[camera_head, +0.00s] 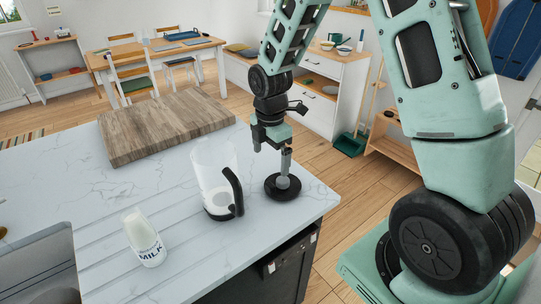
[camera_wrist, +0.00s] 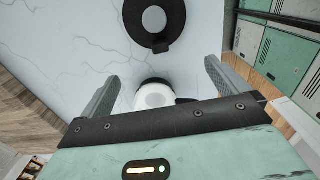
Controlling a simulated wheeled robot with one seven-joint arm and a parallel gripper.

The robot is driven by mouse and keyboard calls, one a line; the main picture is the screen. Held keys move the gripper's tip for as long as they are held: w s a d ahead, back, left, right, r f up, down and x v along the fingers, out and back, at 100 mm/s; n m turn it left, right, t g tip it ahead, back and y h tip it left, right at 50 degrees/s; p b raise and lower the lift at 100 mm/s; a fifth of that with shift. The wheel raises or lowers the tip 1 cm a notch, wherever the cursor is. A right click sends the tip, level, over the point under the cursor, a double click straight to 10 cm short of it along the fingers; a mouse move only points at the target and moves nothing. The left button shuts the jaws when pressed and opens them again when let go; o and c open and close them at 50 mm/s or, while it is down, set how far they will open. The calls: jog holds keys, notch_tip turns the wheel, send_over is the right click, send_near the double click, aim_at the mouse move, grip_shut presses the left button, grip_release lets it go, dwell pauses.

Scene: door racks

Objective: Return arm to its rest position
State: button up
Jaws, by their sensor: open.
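A black disc with a grey centre (camera_wrist: 153,19) lies beyond the fingers. My arm stretches from the right of the head view, out over the counter.
A clear jug (camera_head: 214,165) with a black handle stands close left of my gripper. A milk bottle (camera_head: 144,238) stands nearer the front. A wooden board (camera_head: 165,125) lies behind them on the marble counter (camera_head: 60,185). Open floor (camera_head: 340,190) lies right of the counter.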

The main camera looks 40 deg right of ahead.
jog(key=shift+r, duration=0.35)
dwell(0.3)
